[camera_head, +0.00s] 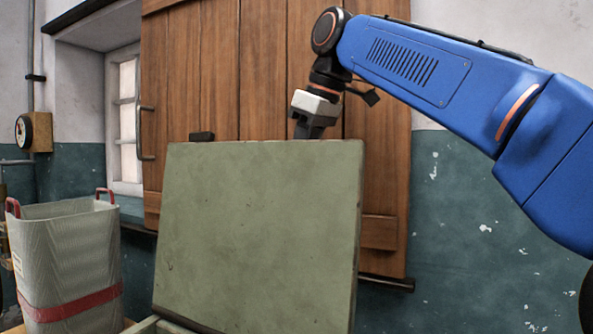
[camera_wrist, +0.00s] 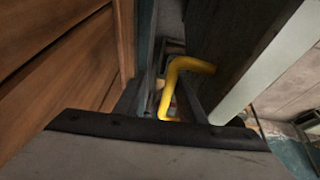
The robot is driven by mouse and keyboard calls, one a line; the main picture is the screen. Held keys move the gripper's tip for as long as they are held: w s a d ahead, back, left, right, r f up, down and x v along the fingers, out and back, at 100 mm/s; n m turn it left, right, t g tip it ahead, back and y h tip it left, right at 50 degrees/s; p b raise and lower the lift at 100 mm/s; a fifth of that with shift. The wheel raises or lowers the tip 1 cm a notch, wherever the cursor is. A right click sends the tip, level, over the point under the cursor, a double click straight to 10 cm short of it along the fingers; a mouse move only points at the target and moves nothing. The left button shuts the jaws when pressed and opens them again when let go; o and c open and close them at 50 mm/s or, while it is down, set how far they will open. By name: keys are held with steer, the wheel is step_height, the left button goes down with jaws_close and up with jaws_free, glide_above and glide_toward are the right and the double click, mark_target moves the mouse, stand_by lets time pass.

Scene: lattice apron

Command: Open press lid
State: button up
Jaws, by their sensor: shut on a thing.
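The press lid (camera_head: 260,230) is a large grey-green panel in the head view. It stands steeply raised, close to upright, with its broad face toward the head camera. My gripper (camera_head: 308,130) is at its top edge, right of the middle, and the fingertips are hidden behind the panel. In the wrist view, my gripper (camera_wrist: 161,104) is shut on a bent yellow handle (camera_wrist: 188,64). The handle's lower part lies between the fingers. A dark surface with a pale edge, probably the lid, is just right of it. The handle is hidden in the head view.
Wooden plank shutters (camera_head: 215,75) stand close behind the lid; they also show at the left of the wrist view (camera_wrist: 60,75). A pale woven bin (camera_head: 65,260) with red handles stands at the left. A window (camera_head: 124,120) and a wall gauge (camera_head: 35,131) are behind it.

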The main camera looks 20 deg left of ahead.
steer(key=shift+d+r, duration=0.1)
steer(key=v, duration=0.7)
stand_by(0.5)
steer(key=shift+r, duration=0.1)
stand_by(0.4)
